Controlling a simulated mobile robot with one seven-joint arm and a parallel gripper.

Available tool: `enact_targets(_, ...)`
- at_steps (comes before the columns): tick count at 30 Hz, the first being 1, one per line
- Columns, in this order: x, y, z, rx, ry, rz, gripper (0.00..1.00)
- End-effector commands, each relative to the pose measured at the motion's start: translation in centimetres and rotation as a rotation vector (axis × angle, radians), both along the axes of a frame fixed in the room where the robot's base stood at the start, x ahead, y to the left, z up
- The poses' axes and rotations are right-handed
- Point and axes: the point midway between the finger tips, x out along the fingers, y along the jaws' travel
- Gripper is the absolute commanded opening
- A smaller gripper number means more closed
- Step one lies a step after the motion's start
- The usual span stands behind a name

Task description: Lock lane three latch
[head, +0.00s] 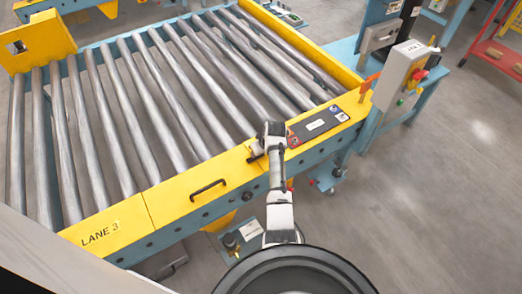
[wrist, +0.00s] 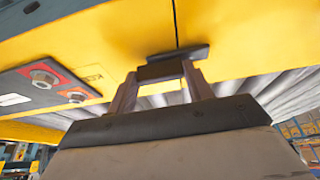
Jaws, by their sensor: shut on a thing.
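The lane three conveyor has a yellow front rail (head: 180,199) marked LANE 3 at its left end. My gripper (head: 257,150) is at the rail, right of the middle, with my arm reaching up to it from below. In the wrist view my gripper (wrist: 162,78) has its two fingers closed at a small dark latch piece (wrist: 178,60) against the yellow surface. My gripper hides most of the latch in the head view. I cannot tell the latch's position from these frames.
A black handle (head: 208,189) sits on the rail left of my gripper. A dark control panel (head: 318,125) with a red button lies to its right. A grey control box (head: 402,75) and an orange lever (head: 369,86) stand further right. Metal rollers (head: 150,100) lie behind; the right floor is largely clear.

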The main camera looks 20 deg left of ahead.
Motion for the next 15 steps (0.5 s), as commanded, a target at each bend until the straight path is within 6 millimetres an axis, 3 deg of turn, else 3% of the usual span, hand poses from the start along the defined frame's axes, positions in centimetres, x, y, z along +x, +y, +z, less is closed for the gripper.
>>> enact_targets(10, 0.0, 0.01, 0.04, -0.001, -0.002, 0.005, 0.28)
enact_targets(11, 0.01, 0.02, 0.03, -0.001, -0.002, 0.005, 0.53)
enact_targets(15, 0.01, 0.01, 0.03, -0.001, -0.001, 0.004, 0.72)
